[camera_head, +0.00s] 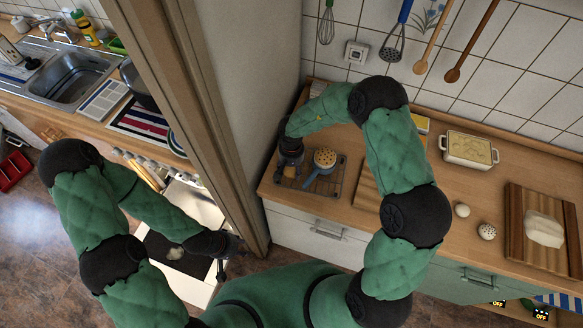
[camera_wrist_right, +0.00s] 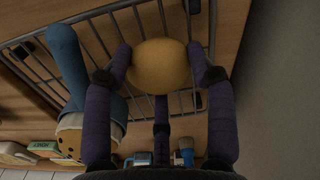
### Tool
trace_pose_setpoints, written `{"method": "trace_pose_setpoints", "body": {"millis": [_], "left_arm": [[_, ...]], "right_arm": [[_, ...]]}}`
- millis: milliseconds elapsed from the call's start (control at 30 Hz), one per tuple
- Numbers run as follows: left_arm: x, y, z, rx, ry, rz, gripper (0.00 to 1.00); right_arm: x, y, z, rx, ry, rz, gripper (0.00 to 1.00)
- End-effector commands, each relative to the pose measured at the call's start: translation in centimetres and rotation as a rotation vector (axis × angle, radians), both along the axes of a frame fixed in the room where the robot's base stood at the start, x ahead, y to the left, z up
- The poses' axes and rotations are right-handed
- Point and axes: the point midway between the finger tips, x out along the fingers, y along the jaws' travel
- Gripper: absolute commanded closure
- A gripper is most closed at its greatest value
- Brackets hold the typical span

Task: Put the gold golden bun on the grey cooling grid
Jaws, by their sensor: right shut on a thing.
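The golden bun (camera_wrist_right: 160,66) sits between the fingers of my right gripper (camera_wrist_right: 162,78) in the right wrist view. The gripper is shut on it. Bars of the grey cooling grid (camera_wrist_right: 55,79) show behind and around the bun. In the head view, my right gripper (camera_head: 289,160) is over the left part of the grid (camera_head: 327,190), with the bun (camera_head: 289,172) small and partly hidden under it. I cannot tell whether the bun touches the bars. My left gripper (camera_head: 220,258) is low at the left, away from the grid; its finger opening is unclear.
A wall or fridge side (camera_head: 255,100) is close on the left. A casserole dish (camera_head: 468,149) and a striped board (camera_head: 530,225) are further right.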

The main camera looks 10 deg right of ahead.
Motion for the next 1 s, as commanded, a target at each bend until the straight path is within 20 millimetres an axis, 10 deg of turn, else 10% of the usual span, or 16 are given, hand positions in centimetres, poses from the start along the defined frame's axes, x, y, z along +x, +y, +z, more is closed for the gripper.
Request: {"method": "trace_pose_setpoints", "body": {"millis": [133,167,233,700,1000], "left_arm": [[0.0,0.0,0.3,0.0,0.0,0.0,0.6],[0.0,0.0,0.3,0.0,0.0,0.0,0.6],[0.0,0.0,0.2,0.0,0.0,0.0,0.6],[0.0,0.0,-0.1,0.0,0.0,0.0,0.6],[0.0,0.0,1.1,0.0,0.0,0.0,0.6]], "right_arm": [[0.0,0.0,-0.2,0.0,0.001,0.0,0.76],[0.0,0.0,-0.2,0.0,0.001,-0.001,0.41],[0.0,0.0,-0.2,0.0,0.0,-0.001,0.21],[0.0,0.0,0.2,0.0,-0.001,0.001,0.2],[0.1,0.0,5.8,0.0,-0.003,0.0,0.2]]}}
